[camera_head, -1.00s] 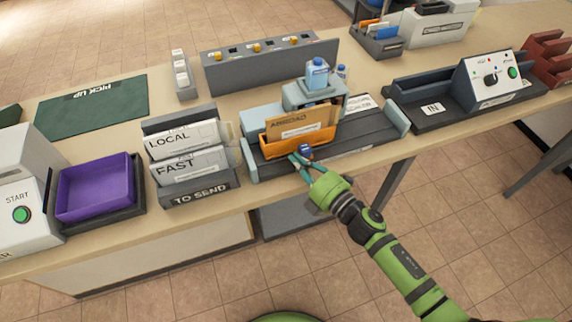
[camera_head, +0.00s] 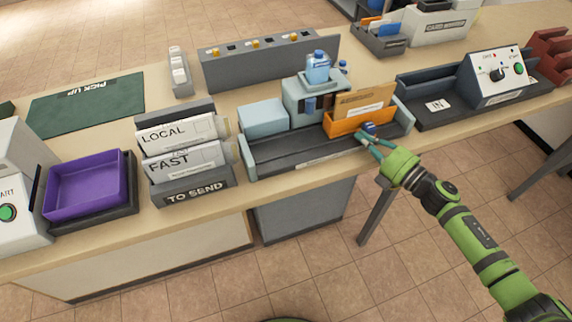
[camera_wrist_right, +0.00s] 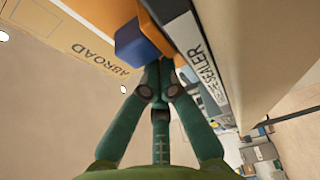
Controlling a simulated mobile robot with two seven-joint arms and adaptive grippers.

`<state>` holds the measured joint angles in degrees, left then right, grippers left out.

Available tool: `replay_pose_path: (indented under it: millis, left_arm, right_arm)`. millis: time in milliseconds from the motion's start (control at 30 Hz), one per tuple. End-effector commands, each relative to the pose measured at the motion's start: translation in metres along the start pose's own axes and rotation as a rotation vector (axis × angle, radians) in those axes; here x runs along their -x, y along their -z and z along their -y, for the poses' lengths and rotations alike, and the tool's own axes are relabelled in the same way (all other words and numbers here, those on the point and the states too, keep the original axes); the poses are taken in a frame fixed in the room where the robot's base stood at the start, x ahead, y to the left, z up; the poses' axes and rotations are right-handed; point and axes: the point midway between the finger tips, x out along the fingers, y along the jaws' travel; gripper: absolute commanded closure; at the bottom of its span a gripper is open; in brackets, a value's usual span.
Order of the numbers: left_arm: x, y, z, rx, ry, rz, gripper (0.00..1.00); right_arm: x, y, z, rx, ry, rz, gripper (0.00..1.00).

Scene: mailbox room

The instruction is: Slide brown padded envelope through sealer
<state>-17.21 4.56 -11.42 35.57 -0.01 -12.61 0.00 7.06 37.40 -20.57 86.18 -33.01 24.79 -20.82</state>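The brown padded envelope (camera_head: 372,99) stands upright in the orange carriage (camera_head: 347,126) at the right part of the sealer's dark track (camera_head: 285,152). In the right wrist view the envelope (camera_wrist_right: 70,38) shows its "ABROAD" print. My right gripper (camera_head: 366,138) is at the carriage's front, its fingers closed together at the small blue handle (camera_head: 369,127). The wrist view shows the fingertips (camera_wrist_right: 158,68) meeting right by the blue handle (camera_wrist_right: 131,42); the exact contact is partly hidden. The light blue sealer head (camera_head: 300,98) stands behind the track, left of the envelope. My left gripper is out of view.
A "LOCAL/FAST/TO SEND" rack (camera_head: 185,190) and purple tray (camera_head: 85,187) stand to the left. A dark "IN" tray (camera_head: 425,112) is close on the right, beside a white control box (camera_head: 497,76). The track's left part is empty.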

Motion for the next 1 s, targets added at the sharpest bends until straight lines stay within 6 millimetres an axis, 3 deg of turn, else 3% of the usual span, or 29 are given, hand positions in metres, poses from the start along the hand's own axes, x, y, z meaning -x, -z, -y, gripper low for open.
replay_pose_path:
  millis: [300, 1000]
  left_arm:
    - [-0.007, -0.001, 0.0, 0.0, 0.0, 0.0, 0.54]
    - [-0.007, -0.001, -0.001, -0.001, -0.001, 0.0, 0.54]
  right_arm:
    - [0.006, -0.018, 0.0, 0.001, 0.001, 0.003, 1.0]
    - [0.007, -0.022, -0.001, 0.003, 0.001, 0.011, 1.0]
